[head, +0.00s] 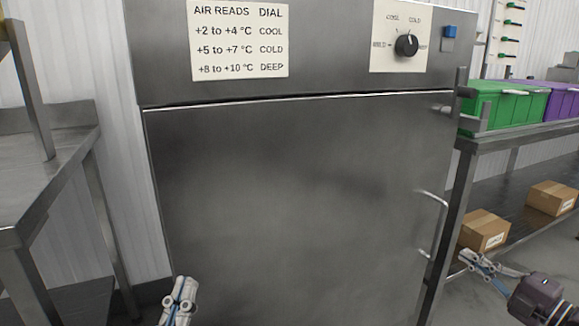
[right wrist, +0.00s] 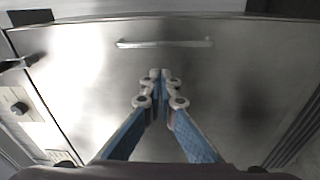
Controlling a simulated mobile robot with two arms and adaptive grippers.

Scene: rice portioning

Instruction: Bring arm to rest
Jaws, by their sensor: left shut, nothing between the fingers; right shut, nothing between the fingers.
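My left gripper (head: 180,292) is shut and empty at the bottom of the head view, in front of the lower left of a steel cabinet door (head: 300,190). My right gripper (head: 467,258) is shut and empty at the lower right, reaching in from the right edge in front of a shelf rack. In the right wrist view its fingertips (right wrist: 160,76) meet in front of the steel door. The door handle (head: 432,225) is on the door's right side, apart from the gripper; it also shows in the right wrist view (right wrist: 165,43). The door looks closed.
A sign (head: 238,42) and a dial (head: 406,45) are on the cabinet's top panel. A steel table (head: 40,165) stands at left. At right, a rack (head: 540,130) holds a green crate (head: 500,105), a purple crate (head: 563,100) and cardboard boxes (head: 484,231).

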